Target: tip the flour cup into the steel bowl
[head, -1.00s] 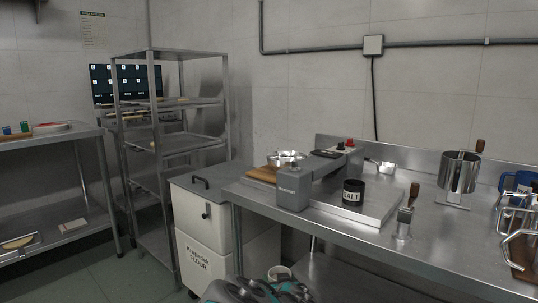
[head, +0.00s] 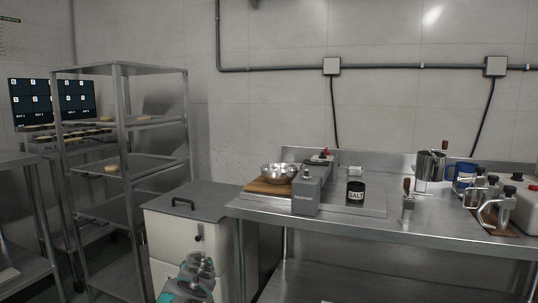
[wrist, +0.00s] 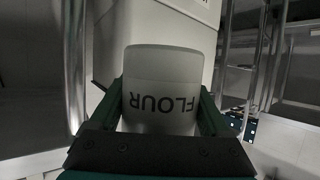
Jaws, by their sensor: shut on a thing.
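The flour cup (wrist: 162,75), a pale translucent cup with the word FLOUR upside down in the picture, fills the middle of the wrist view. My gripper (wrist: 162,110) is shut on it, with a green finger on each side. Whether flour is in the cup cannot be told. The steel bowl (head: 278,173) sits on a wooden board (head: 268,187) at the left end of the steel table in the head view. The cup and gripper do not show in the head view; only part of my arm shows at the bottom.
A white flour bin (head: 190,225) stands left of the table, beside a wire-grey shelf rack (head: 125,150).

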